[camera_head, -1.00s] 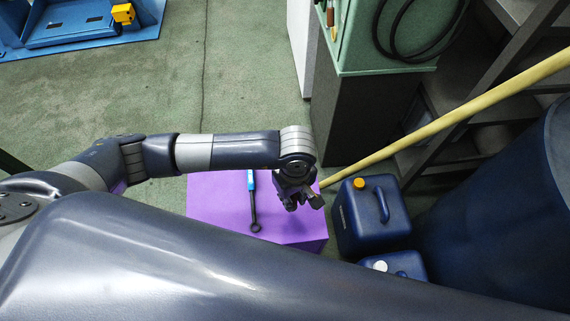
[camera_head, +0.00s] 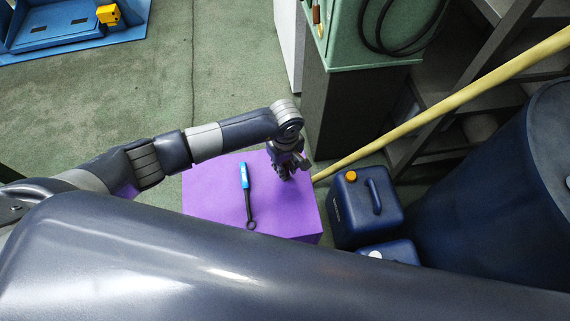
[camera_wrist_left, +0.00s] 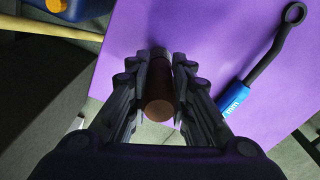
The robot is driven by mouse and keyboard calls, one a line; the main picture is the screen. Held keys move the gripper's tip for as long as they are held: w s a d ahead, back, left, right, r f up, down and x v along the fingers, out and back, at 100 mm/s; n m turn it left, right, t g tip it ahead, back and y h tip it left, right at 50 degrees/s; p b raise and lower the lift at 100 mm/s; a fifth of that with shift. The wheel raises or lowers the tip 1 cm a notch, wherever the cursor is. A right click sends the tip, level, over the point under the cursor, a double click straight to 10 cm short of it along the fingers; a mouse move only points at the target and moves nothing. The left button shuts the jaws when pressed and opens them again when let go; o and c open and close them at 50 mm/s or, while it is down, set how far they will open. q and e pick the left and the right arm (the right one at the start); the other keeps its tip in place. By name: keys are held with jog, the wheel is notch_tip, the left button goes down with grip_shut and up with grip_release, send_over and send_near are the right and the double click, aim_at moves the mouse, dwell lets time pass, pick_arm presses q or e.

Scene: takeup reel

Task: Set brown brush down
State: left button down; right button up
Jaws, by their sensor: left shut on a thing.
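My left gripper (camera_head: 287,170) is over the right part of the purple box top (camera_head: 215,192), pointing down. In the left wrist view my left gripper (camera_wrist_left: 160,98) is shut on the brown brush (camera_wrist_left: 159,103), whose round brown end faces the camera between the fingers. The brush's far end is mostly hidden, and I cannot tell whether it touches the purple top. In the head view the brush cannot be made out. My right gripper is not in view.
A wrench with a blue handle (camera_head: 244,176) lies on the purple top, left of my gripper; blue canisters (camera_head: 366,208) stand to the right. A yellow pole (camera_head: 430,112) slants past the box's right side. The left part of the top is clear.

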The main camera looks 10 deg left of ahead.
pick_arm(q)
jog(key=shift+f, duration=0.15)
jog(key=c, duration=1.4)
grip_release()
jog(key=shift+c, duration=0.2)
notch_tip(320, 180, up, 12)
jog(key=shift+r+b, duration=0.15)
jog(key=shift+b, duration=0.25)
